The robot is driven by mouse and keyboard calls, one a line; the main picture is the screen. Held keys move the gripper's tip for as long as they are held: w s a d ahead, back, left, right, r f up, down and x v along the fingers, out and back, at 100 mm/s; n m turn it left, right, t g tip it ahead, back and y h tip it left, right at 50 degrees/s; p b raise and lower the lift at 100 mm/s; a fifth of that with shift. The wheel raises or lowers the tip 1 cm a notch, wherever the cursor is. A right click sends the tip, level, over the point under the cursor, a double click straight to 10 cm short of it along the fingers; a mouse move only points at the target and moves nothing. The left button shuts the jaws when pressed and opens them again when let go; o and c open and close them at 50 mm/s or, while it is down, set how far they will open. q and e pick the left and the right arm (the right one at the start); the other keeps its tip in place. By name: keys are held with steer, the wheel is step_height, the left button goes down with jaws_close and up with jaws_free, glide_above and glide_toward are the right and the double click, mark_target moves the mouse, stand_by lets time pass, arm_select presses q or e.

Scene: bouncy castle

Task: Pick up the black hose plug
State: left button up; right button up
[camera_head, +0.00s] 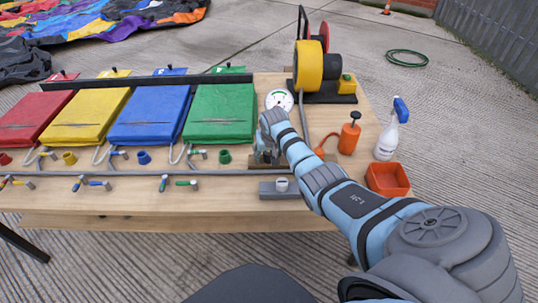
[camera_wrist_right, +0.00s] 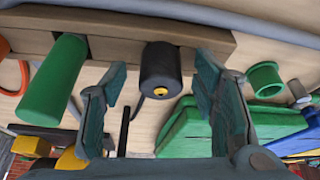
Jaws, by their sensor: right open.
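The black hose plug (camera_wrist_right: 160,72) is a short dark cylinder with a small yellow centre on its end. In the right wrist view it sits at a brown wooden block (camera_wrist_right: 215,40), between my right gripper's two spread fingers. My right gripper (camera_wrist_right: 157,98) is open, and I see no clear contact with the plug. In the head view the right gripper (camera_head: 266,157) is over the table, right of the green bag, and the plug cannot be made out there. My left gripper is not in view.
A green cylinder (camera_wrist_right: 54,78) stands beside the plug at the same block. A green ring-shaped piece (camera_wrist_right: 265,80) lies on the other side. On the table (camera_head: 240,222) are coloured bags, a pressure gauge (camera_head: 279,99), a yellow blower (camera_head: 308,66), a spray bottle (camera_head: 388,135) and a red tray (camera_head: 388,193).

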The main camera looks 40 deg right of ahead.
steer(key=c, duration=1.2)
